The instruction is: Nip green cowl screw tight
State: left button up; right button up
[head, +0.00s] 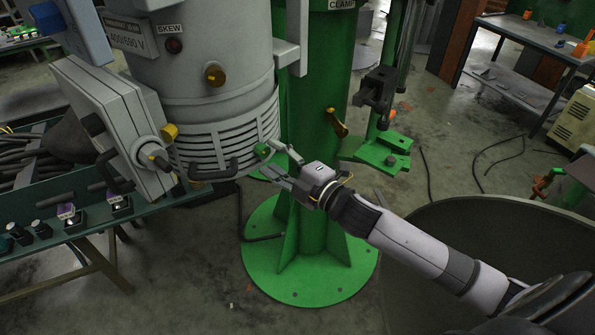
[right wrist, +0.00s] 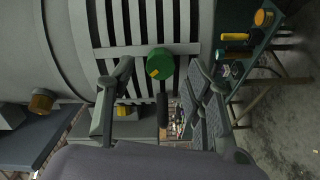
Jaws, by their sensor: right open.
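The green cowl screw (head: 263,151) is a small round knob on the lower slatted band of the big grey motor housing (head: 218,115). In the right wrist view the screw (right wrist: 160,63) is a green disc with a yellow mark, sitting on the slats. My right gripper (head: 271,158) is open at the screw, its fingers pointing left at the housing. In the right wrist view the fingers (right wrist: 160,76) lie on either side of the screw, with gaps visible between them and it. Whether the fingertips reach past its face is unclear. My left gripper is out of view.
A dark handle (head: 214,171) sticks out below the slats. A grey box (head: 115,125) with knobs juts from the housing's left. The green column (head: 317,120) stands behind my right gripper. A green bench (head: 65,228) is at lower left. A large round bin (head: 470,225) is at lower right.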

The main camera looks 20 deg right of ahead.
jog(key=v, duration=0.9)
jog(key=shift+s, duration=0.3)
jog(key=shift+d+r, duration=0.1)
jog(key=d+f+m+g+h+b, duration=0.1)
jog(key=d+f+m+h, duration=0.25)
jog(key=f, duration=0.85)
jog(key=d+f+m+g+h+b, duration=0.1)
jog(key=d+f+m+g+h, duration=0.3)
jog(key=f, duration=0.8)
jog(key=s+d+f+m+g+b, duration=0.1)
jog(key=s+d+f, duration=0.15)
jog(key=f, duration=0.65)
jog(key=s+d+f+m+b, duration=0.1)
jog(key=s+d+f+m, duration=0.15)
jog(key=f, duration=0.55)
jog(key=s+a+f+m+g+b, duration=0.1)
jog(key=s+f+m+g, duration=0.15)
jog(key=s+f, duration=0.7)
jog(key=s+a+f+m+g+b, duration=0.1)
jog(key=s+a+f+g, duration=0.2)
jog(key=s+f, duration=0.6)
jog(key=s+a+f+m+g+b, duration=0.1)
jog(key=s+a+f+g, duration=0.3)
jog(key=s, duration=1.2)
notch_tip(320, 180, down, 6)
jog(key=a+m, duration=0.1)
jog(key=a, duration=0.2)
jog(key=shift+s+r, duration=0.15)
jog(key=shift+s, duration=0.05)
jog(key=shift+m+y, duration=0.25)
